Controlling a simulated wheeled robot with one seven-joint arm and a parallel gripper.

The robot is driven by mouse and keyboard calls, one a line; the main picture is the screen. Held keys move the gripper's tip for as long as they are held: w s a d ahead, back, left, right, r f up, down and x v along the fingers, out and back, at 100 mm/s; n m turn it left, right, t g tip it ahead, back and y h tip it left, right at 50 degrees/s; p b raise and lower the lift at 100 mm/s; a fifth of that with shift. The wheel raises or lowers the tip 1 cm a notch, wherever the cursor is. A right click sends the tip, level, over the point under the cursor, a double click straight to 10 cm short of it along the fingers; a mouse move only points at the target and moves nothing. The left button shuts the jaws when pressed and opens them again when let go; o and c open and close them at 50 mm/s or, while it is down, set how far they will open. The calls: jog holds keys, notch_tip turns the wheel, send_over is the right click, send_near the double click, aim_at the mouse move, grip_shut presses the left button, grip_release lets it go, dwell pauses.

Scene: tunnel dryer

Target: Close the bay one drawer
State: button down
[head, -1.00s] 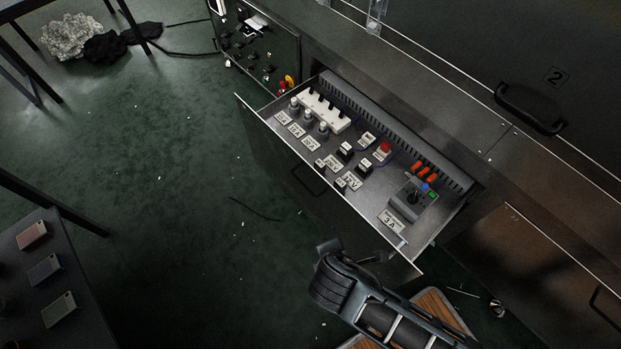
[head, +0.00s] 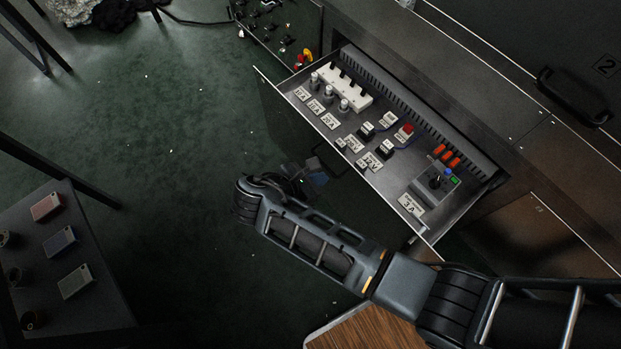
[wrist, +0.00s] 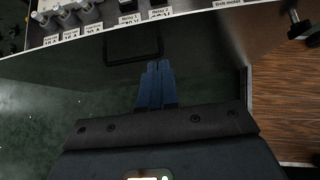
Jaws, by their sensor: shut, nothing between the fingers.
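The drawer (head: 412,232) stands pulled out from the cabinet in the head view, with switches, white labels and a small grey control box (head: 436,183) inside it. Its dark front with a black handle (head: 328,160) faces the lower left. In the wrist view the front's pale top edge (wrist: 150,24) and the handle (wrist: 133,50) show ahead of my fingers. My gripper (head: 314,176) is in front of the drawer front, near the handle. Its blue fingers (wrist: 157,66) are together and empty. I cannot tell whether the fingertips touch the front.
A dark table with small boxes (head: 73,281) stands at the lower left. A panel with knobs (head: 282,28) is beside the drawer's far end. A wooden board (head: 365,330) lies below my arm. The green floor (head: 190,180) in front of the drawer is mostly clear.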

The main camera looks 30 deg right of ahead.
aim_at(348, 166)
jog(key=d+f, duration=0.1)
jog(key=d, duration=0.1)
jog(key=d+f, duration=0.1)
jog(key=d, duration=0.1)
jog(key=w+d+f, duration=0.1)
jog(key=d, duration=0.1)
jog(key=shift+w+d, duration=0.2)
jog(key=shift+d, duration=0.45)
jog(key=w+d+p, duration=0.1)
jog(key=w+d, duration=0.1)
jog(key=d, duration=1.1)
jog(key=w+d+p, duration=0.1)
jog(key=w+d, duration=0.2)
jog(key=d, duration=1.1)
jog(key=shift+w, duration=0.2)
jog(key=shift+a, duration=0.1)
